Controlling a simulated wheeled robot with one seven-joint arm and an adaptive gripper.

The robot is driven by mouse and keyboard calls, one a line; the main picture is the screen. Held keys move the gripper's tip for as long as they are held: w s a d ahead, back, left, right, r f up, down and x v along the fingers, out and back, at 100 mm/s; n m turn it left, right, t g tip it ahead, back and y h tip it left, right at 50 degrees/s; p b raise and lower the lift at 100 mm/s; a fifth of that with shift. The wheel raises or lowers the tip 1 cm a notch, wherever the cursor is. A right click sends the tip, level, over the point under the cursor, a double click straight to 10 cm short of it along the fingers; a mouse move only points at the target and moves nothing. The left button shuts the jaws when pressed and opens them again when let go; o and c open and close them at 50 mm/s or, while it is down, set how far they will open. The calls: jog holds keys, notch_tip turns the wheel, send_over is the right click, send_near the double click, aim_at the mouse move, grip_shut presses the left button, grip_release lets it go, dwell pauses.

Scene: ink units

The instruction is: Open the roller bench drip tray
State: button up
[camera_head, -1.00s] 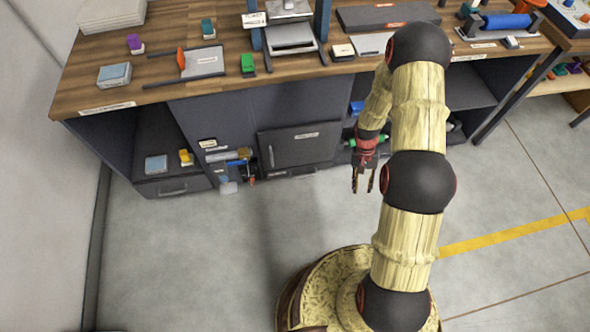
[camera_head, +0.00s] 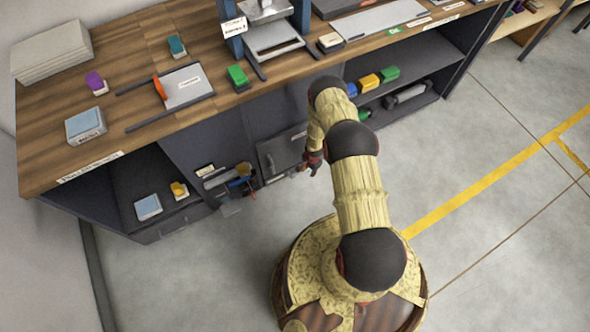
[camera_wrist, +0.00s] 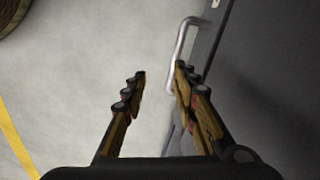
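My gripper (camera_head: 313,168) hangs low in front of the bench, beside the grey cabinet door (camera_head: 277,152). In the wrist view its two fingers (camera_wrist: 161,72) stand apart with nothing between them. A silver bar handle (camera_wrist: 180,45) on a dark front (camera_wrist: 265,75) lies just beyond the right fingertip; the fingers are not around it. I cannot tell for sure whether this front is the drip tray. In the head view a low front edge with a pale strip (camera_head: 277,179) shows under the cabinet door, partly hidden near my gripper.
The wooden bench top (camera_head: 50,135) carries trays, a press (camera_head: 270,35) and small coloured blocks. A rack of small tools (camera_head: 228,182) sticks out left of the door. The floor (camera_head: 200,275) in front is clear.

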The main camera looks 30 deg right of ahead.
aim_at(304, 173)
jog(key=w+f+m+b, duration=0.1)
jog(key=f, duration=0.1)
jog(key=w+f+m+b, duration=0.1)
jog(key=f, duration=0.2)
jog(key=w+f+t+b, duration=0.1)
jog(key=f, duration=0.1)
jog(key=shift+w+a+f+m+b, duration=0.2)
jog(key=shift+w+a+m+b, duration=0.1)
jog(key=shift+m+b, duration=0.1)
jog(key=shift+s, duration=0.1)
jog(key=shift+c, duration=1)
grip_shut()
